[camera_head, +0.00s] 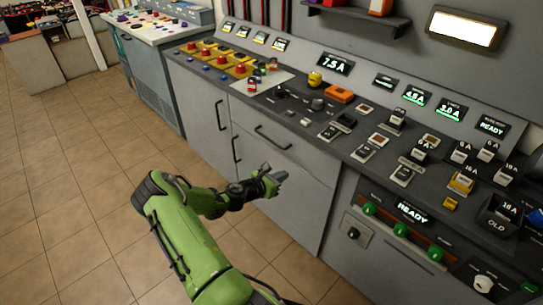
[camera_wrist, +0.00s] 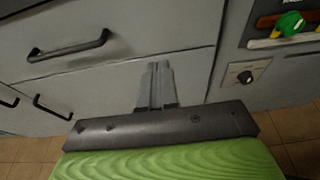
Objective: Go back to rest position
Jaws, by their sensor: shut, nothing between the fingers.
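My gripper (camera_head: 279,176) is at the end of my green arm, in front of the grey cabinet (camera_head: 275,195) and below the edge of the control console. In the wrist view, the two fingers of my gripper (camera_wrist: 157,70) are together with nothing between them. They are in front of the grey cabinet face, to the right of a dark drawer handle (camera_wrist: 68,47). I cannot tell the exact gap to the cabinet.
The console top (camera_head: 290,104) carries several switches, buttons and fuse-like blocks. A lower panel with green knobs (camera_head: 401,229) is at the right. Door handles (camera_head: 220,115) stick out from the cabinet. The tiled floor (camera_head: 75,180) at the left is clear.

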